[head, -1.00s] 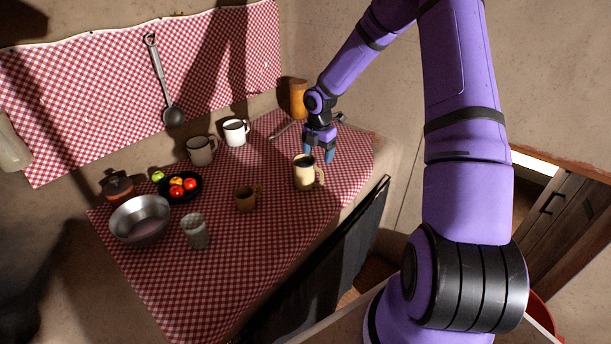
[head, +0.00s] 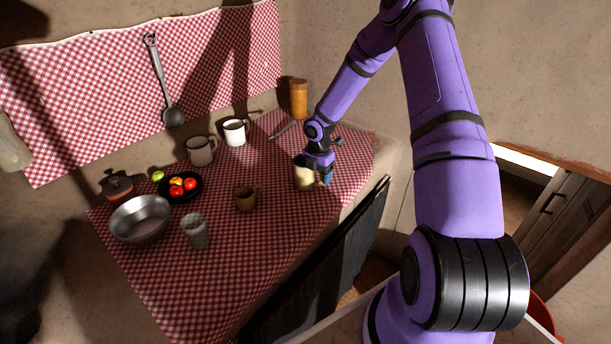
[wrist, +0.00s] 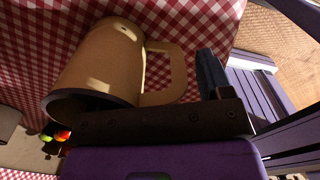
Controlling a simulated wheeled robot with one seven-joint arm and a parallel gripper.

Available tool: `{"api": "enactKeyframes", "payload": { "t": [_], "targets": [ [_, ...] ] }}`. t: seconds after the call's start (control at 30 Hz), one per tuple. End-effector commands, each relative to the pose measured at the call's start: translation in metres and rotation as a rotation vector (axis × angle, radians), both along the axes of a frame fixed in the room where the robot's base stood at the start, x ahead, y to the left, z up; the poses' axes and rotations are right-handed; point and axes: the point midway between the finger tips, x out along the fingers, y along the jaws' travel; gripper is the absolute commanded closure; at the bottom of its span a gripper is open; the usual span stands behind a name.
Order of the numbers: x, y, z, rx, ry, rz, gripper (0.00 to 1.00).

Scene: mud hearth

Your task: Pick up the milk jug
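The milk jug, a cream-coloured jug (head: 303,180), stands on the checked cloth near the front right of the counter. In the wrist view its body (wrist: 98,62) fills the left, with its handle (wrist: 172,72) toward the right. My gripper (head: 322,177) is at the jug's right side, over the handle, and hides part of it in the head view. In the wrist view one dark blue finger (wrist: 211,74) sits right of the handle with a gap between them. The other finger is hidden. The gripper looks open and holds nothing.
A white mug (head: 235,132) and grey mug (head: 201,151) are behind. An orange canister (head: 299,99) stands at the back right. A bowl of fruit (head: 165,190), metal bowl (head: 141,220) and cup (head: 194,231) are at left.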

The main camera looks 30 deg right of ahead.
Motion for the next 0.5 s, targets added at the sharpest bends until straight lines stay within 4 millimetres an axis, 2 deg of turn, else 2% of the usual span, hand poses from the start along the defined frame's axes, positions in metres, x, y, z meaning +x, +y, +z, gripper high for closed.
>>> {"api": "enactKeyframes", "payload": {
  "t": [0.03, 0.27, 0.3, 0.5],
  "targets": [
    [-0.0001, 0.0, 0.0001, 0.0, 0.0, 0.0, 0.39],
    [-0.0001, -0.0002, 0.0002, 0.0, 0.0, 0.0, 0.92],
    [0.0003, -0.0001, 0.0006, 0.0, 0.0, 0.0, 0.94],
    [0.0002, -0.0002, 0.0007, 0.0, 0.0, 0.0, 0.94]
  ]
}}
